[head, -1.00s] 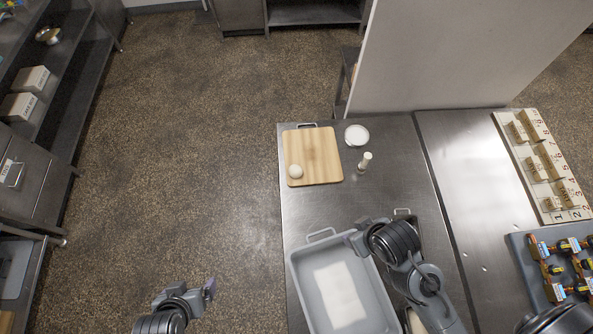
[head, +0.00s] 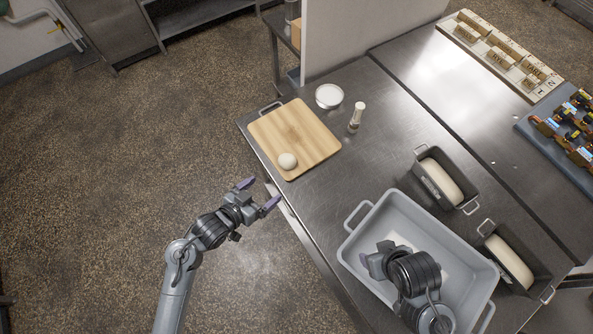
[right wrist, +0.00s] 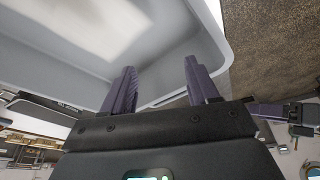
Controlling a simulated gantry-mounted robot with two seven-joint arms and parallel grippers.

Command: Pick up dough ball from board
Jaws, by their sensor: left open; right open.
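A pale dough ball (head: 287,161) sits on the wooden board (head: 305,130), near the board's lower edge in the head view. The board lies at the left end of the steel table. My left gripper (head: 258,193) is open and empty, off the table's edge and below the ball in the picture, apart from it. My right gripper (head: 370,262) is over the grey tub (head: 375,212); its fingers show open and empty in the right wrist view (right wrist: 158,88), with the tub's wall close by.
A white bowl (head: 329,96) and a small upright shaker (head: 356,117) stand right of the board. Two loaf tins (head: 466,207) with dough stand right of the tub. Numbered racks (head: 500,55) and a tray of small items (head: 535,122) are farther right.

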